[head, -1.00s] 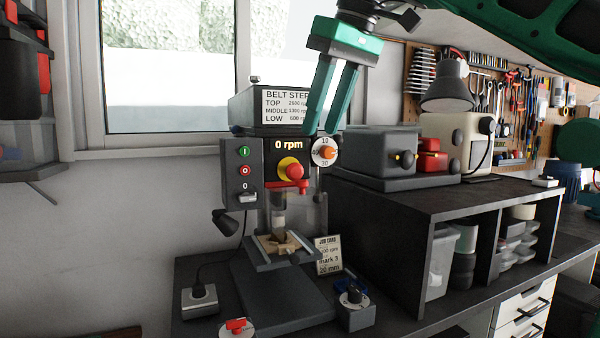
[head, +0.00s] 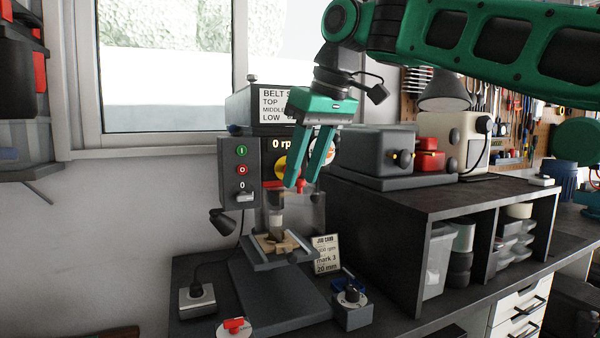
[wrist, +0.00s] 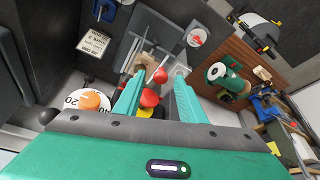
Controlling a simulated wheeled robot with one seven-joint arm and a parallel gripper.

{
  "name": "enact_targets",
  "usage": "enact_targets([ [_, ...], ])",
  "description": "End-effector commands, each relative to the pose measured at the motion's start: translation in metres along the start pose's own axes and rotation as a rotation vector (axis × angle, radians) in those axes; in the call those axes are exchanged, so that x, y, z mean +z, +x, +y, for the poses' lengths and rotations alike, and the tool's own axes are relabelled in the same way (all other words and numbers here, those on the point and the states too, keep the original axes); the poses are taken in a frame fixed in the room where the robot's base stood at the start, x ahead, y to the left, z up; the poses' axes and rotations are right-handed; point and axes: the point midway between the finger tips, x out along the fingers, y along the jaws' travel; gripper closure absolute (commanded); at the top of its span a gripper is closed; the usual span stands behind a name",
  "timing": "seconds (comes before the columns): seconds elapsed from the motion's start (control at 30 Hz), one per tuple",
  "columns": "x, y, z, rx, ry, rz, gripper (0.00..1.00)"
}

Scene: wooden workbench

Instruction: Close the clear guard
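The drill press (head: 270,100) stands on the bench below the window. A faint see-through panel, which looks like the clear guard (head: 312,212), hangs to the right of the chuck; its edges are hard to make out. A red part (head: 298,187) sits at its top. My gripper (head: 302,187) points down in front of the press head, its fingers apart and empty. In the wrist view two round red knobs (wrist: 150,97) show between or just beyond the fingers (wrist: 160,78). I cannot tell whether a finger touches the red part. The fingers hide part of the yellow-and-red stop button.
A wooden workpiece (head: 280,242) lies in the vise under the chuck. A job card (head: 325,254) and a small dial box (head: 352,308) stand to the right. The dark shelf unit (head: 400,215) is close on the right.

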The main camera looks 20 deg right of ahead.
Motion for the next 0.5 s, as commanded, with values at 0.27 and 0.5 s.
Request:
enact_targets([
  [0.27,0.0,-0.0001,0.0003,0.0,0.001,0.0,0.97],
  [0.5,0.0004,-0.0001,0.0012,0.001,0.002,0.001,1.0],
])
